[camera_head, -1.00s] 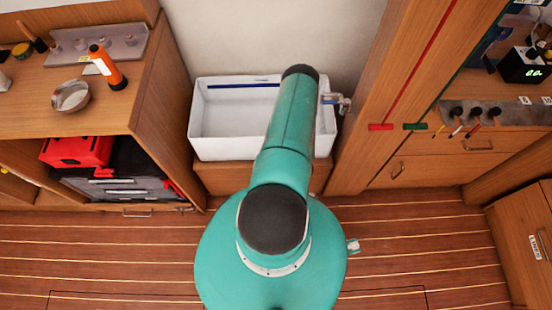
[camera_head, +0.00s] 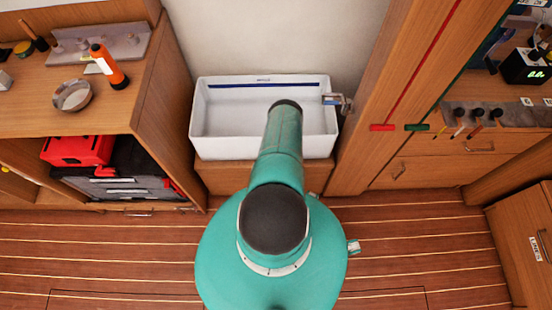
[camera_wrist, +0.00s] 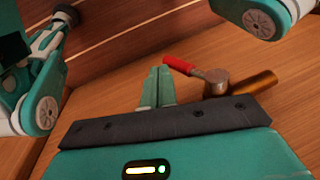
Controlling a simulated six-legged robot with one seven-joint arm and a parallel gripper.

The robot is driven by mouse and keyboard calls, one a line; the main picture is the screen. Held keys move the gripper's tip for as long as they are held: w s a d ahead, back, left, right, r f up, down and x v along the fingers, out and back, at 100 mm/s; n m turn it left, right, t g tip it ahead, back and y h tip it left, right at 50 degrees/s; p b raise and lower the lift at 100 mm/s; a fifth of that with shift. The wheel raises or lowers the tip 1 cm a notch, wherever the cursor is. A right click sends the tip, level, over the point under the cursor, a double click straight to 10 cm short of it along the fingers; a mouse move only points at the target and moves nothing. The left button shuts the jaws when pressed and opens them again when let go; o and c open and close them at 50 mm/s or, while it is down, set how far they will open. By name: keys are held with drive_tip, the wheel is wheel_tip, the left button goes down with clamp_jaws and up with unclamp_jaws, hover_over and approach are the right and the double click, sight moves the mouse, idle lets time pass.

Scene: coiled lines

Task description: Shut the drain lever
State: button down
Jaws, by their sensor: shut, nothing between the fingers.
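The drain lever (camera_wrist: 179,65) shows in the wrist view as a red grip on a short metal arm. It runs from a round grey valve body (camera_wrist: 216,80) toward the upper left, at a slant. A brass pipe stub (camera_wrist: 255,82) joins the valve on the right. My gripper (camera_wrist: 158,72) is shut and empty, with its tips close beside the red end, to its left. I cannot tell whether they touch. In the head view, my arm hides the gripper, and the lever cannot be made out.
A white basin (camera_head: 225,145) stands on a wooden base at the wall, with a metal tap (camera_head: 336,100) at its right. An open shelf with a red case (camera_head: 76,151) is on the left. A wooden post (camera_head: 365,150) is close on the right. The striped floor is clear.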

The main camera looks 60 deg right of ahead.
drive_tip(key=shift+w+f, duration=0.1)
drive_tip(key=shift+w, duration=0.2)
drive_tip(key=shift+w+a+f, duration=0.35)
drive_tip(key=shift+w+f, duration=0.2)
drive_tip(key=shift+f, duration=0.25)
drive_tip(key=shift+r, duration=0.1)
idle(0.9)
